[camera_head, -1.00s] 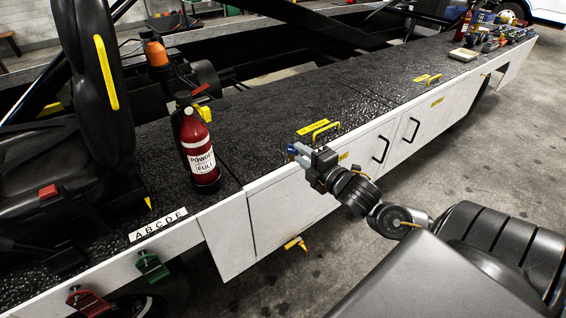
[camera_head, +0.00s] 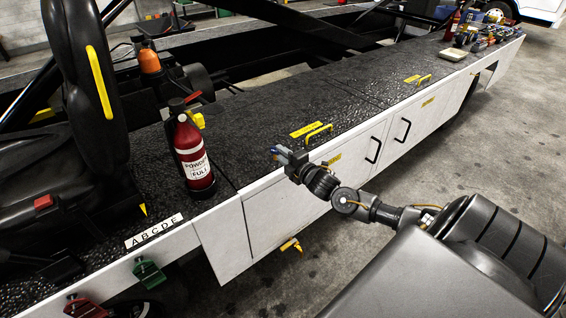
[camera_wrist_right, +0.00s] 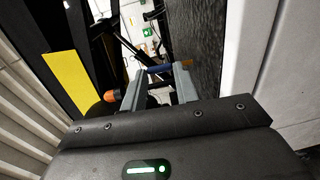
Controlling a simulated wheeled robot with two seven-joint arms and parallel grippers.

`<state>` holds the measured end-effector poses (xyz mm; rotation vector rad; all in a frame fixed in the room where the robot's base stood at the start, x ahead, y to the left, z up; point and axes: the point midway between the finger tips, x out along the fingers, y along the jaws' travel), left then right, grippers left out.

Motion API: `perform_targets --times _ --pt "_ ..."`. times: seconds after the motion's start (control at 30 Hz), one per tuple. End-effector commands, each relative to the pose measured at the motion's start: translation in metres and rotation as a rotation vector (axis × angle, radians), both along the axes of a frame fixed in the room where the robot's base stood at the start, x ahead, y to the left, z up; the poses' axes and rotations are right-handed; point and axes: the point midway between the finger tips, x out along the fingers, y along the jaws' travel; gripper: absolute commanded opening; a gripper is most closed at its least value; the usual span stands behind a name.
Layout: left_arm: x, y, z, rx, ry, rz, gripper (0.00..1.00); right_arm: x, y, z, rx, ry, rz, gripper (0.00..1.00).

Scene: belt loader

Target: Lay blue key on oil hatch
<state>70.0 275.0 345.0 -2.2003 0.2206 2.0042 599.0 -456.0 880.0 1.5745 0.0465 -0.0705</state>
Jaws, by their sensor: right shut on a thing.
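My right gripper (camera_head: 278,152) is shut on a small blue thing, likely the blue key, at the near edge of the dark deck. In the right wrist view the blue key (camera_wrist_right: 160,69) lies crosswise between the two grey fingertips; its full shape is hidden. Two hatch-like spots with yellow labels and yellow handles are on the deck: a nearer handle (camera_head: 319,133), just right of my gripper, and a farther handle (camera_head: 424,79). Their lettering is too small to read, so I cannot tell which is the oil hatch. My left gripper is not in view.
A red extinguisher (camera_head: 194,156) stands on the deck left of my gripper. A black seat (camera_head: 85,100) is farther left. A pale box (camera_head: 453,54) and a cluster of small items (camera_head: 492,38) sit at the far right end. The middle deck is clear.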

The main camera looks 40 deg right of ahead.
Motion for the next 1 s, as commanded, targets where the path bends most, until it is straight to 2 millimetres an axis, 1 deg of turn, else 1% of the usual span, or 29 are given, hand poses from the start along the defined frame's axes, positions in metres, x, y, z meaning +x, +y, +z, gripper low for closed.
perform_targets --times 0.1,0.2,0.3,0.5,0.63,0.67,0.7,0.8,1.0 --pt "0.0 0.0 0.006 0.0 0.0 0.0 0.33 0.001 0.0 -0.017 0.002 0.004 -0.001 0.01" --pt "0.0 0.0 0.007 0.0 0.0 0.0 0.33 0.001 -0.001 -0.028 0.002 0.002 -0.002 0.01" --pt "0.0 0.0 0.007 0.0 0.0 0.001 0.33 0.001 0.0 -0.032 0.001 0.0 -0.001 0.01" --pt "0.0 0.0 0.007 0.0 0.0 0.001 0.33 0.001 0.0 -0.032 0.001 0.0 0.0 0.01" --pt "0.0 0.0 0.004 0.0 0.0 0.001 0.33 0.001 0.0 -0.036 0.001 0.001 -0.001 0.01" --pt "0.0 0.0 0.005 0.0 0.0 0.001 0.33 0.001 0.0 -0.035 0.001 0.001 0.0 0.34" --pt "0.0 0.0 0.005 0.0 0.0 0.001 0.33 0.001 0.0 -0.035 0.001 0.001 0.0 0.39" --pt "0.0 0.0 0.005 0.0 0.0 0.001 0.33 0.001 0.0 -0.035 0.001 0.001 0.0 0.52" --pt "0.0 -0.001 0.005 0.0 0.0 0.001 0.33 0.001 0.0 -0.035 0.001 0.001 0.0 0.52"
